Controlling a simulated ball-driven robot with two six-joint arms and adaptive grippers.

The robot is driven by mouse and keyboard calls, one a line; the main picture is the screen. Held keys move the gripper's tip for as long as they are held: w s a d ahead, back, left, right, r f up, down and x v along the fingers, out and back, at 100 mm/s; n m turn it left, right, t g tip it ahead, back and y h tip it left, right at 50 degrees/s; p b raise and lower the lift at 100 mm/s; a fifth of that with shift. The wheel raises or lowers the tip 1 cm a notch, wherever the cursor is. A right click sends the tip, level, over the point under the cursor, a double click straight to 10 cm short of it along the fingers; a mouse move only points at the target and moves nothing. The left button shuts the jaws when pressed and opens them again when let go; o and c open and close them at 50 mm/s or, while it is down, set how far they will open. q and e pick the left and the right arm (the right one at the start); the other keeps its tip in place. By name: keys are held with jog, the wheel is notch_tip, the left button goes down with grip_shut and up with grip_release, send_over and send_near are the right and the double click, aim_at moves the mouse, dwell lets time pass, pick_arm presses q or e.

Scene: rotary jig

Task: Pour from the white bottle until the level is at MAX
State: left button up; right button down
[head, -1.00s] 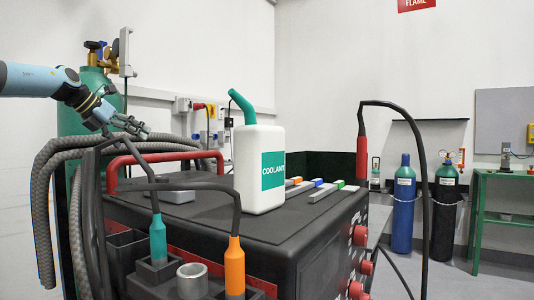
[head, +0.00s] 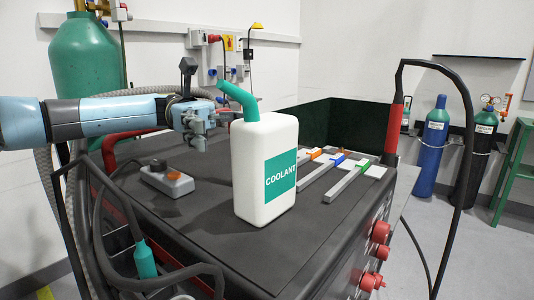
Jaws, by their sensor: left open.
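The white bottle (head: 262,150) stands upright on top of the dark machine (head: 200,205). It has a teal label reading COOLANT and a bent teal spout (head: 238,98) pointing up and left. My left gripper (head: 222,118) is open and empty, at spout height just left of the bottle in the picture. I cannot tell whether it touches the bottle. My right gripper is not in view. No MAX mark and no liquid level show in this view.
A red-handled torch with a looping black cable (head: 394,133) stands at the machine's right edge. Black cables hang at the left front.

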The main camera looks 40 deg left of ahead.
aim_at(260, 133)
pick_arm(q)
jog(key=d+p, duration=0.1)
jog(key=d, duration=0.5)
jog(key=shift+w+d+p, duration=0.1)
jog(key=shift+p, duration=0.25)
jog(key=c, duration=1.5)
